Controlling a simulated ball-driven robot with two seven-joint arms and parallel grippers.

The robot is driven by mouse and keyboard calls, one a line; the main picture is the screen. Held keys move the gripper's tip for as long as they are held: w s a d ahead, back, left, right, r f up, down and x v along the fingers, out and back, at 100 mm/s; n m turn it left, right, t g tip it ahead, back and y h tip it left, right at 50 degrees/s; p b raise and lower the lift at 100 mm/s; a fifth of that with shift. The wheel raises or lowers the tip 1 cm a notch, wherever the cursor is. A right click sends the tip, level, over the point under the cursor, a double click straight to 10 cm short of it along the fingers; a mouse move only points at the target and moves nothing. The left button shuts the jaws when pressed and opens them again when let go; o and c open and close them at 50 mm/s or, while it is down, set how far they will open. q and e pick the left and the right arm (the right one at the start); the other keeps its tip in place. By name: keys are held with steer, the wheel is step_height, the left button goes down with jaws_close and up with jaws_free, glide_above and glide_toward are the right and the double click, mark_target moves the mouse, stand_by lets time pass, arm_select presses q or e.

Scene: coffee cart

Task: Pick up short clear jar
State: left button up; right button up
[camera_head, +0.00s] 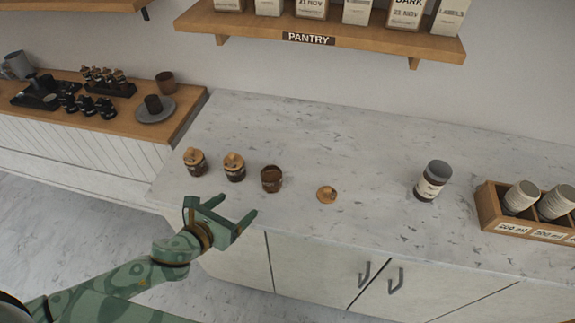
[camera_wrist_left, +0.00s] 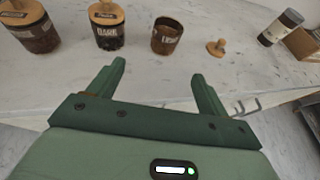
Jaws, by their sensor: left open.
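Three short clear jars with dark contents and labels stand in a row near the counter's front edge: a lidded left jar (camera_head: 195,163), a lidded middle jar (camera_head: 234,168) and an open right jar (camera_head: 271,180). A wooden knobbed lid (camera_head: 326,195) lies on the counter to the right of the open jar. In the left wrist view the open jar (camera_wrist_left: 167,36) is ahead of the fingers, with the lid (camera_wrist_left: 216,48) to its right. My left gripper (camera_head: 238,206) is open and empty, in front of the jars and apart from them. My right gripper is out of view.
A dark canister with a grey top (camera_head: 432,181) stands farther right. A wooden crate (camera_head: 487,211) holds stacked cups at the right end. A pantry shelf (camera_head: 350,38) hangs above. The marble counter (camera_head: 350,140) is clear behind the jars.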

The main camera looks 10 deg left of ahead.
mark_target(266, 185)
arm_select(q)
steer(key=w, duration=0.1)
steer(key=w+d, duration=0.1)
steer(key=shift+w+d+f, duration=0.1)
steer(key=shift+w, duration=0.25)
steer(key=b+x, duration=0.1)
steer(key=x, duration=0.2)
steer(key=shift+w+f, duration=0.15)
steer(key=shift+w, duration=0.1)
steer(key=x, duration=0.4)
steer(key=shift+w+d+f+b, duration=0.2)
steer(key=shift+w+d+b, duration=0.05)
steer(key=shift+w+b, duration=0.05)
steer(key=shift+w+f, duration=0.1)
steer(key=shift+w, duration=0.05)
steer(key=shift+w+d+f, duration=0.2)
steer(key=shift+w+d, duration=0.05)
steer(key=b+x, duration=0.1)
steer(key=x, duration=0.3)
steer(key=shift+d+f, duration=0.25)
steer(key=shift+r, duration=0.1)
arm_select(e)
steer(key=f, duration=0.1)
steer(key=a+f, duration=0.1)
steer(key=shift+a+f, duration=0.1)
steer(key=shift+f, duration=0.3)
arm_select(q)
steer(key=c, duration=1.2)
